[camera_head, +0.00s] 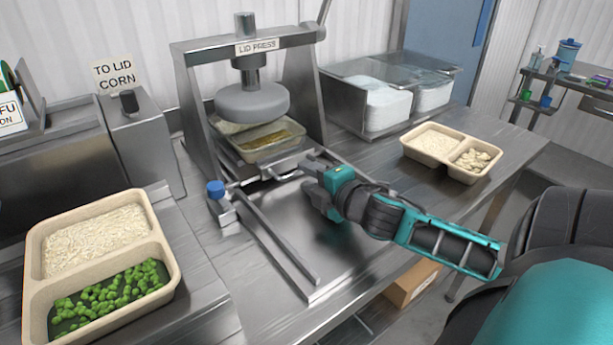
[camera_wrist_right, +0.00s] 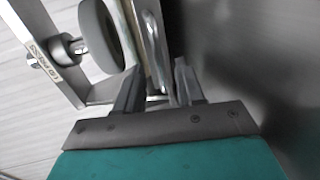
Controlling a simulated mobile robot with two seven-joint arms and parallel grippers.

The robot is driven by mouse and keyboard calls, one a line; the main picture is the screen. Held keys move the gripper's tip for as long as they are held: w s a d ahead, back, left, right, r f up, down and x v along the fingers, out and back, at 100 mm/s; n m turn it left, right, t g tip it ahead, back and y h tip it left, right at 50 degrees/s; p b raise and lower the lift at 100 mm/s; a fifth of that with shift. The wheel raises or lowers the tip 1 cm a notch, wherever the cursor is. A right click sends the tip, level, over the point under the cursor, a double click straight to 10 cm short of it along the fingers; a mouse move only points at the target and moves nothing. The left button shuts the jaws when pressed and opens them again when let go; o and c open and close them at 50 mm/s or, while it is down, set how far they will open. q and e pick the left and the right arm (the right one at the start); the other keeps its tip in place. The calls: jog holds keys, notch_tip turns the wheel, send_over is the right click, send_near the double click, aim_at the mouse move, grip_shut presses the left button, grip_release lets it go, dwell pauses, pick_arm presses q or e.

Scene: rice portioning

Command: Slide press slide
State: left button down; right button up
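The lid press (camera_head: 252,102) stands at the back of the bench, its round grey plate raised. A beige tray (camera_head: 272,140) with two compartments sits on the slide under the plate, partly hidden by the plate. The slide's metal front handle (camera_head: 290,167) shows in front of the tray. My right gripper (camera_head: 312,180) is at this handle. In the right wrist view, my right gripper's fingers (camera_wrist_right: 158,85) are apart, with the metal handle (camera_wrist_right: 154,40) between them; I see no clear grip on it. My left gripper is not in view.
A tray of rice and green vegetables (camera_head: 165,250) stands at the front left. Another filled tray (camera_head: 437,142) is on the right, near a metal bin of white lids (camera_head: 385,108). Two rails (camera_head: 275,240) run forward from the press. A blue-topped knob (camera_head: 215,189) stands left of the slide.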

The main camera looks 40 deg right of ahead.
jog(key=shift+x, duration=0.75)
jog(key=shift+c, duration=0.5)
grip_shut()
